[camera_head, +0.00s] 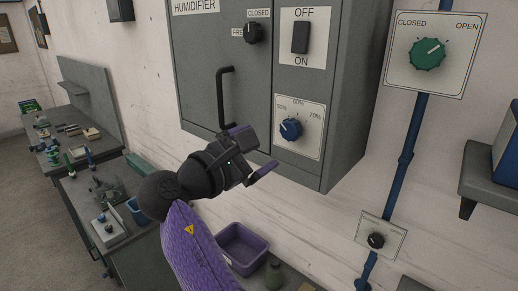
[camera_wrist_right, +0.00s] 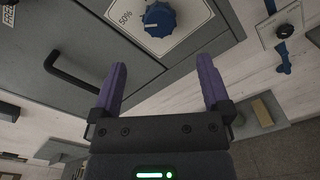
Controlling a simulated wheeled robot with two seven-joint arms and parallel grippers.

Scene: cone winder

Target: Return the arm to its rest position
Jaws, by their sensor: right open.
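My right arm reaches up from the bottom of the head view, with its right gripper (camera_head: 256,154) in front of the lower part of the grey humidifier cabinet (camera_head: 205,90). The gripper is open and empty. In the right wrist view the two purple fingers of the right gripper (camera_wrist_right: 163,88) are spread apart with nothing between them. The blue humidity dial (camera_head: 290,129) is to the right of the gripper and apart from it. The dial also shows beyond the fingers in the right wrist view (camera_wrist_right: 159,20). My left gripper is not in view.
The black cabinet handle (camera_head: 222,98) is just above the gripper. A black switch (camera_head: 300,37) and a black knob (camera_head: 254,33) are higher up. A green valve knob (camera_head: 427,54) sits on a blue pipe (camera_head: 411,130). A purple bin (camera_head: 240,246) and cluttered benches (camera_head: 88,150) are below.

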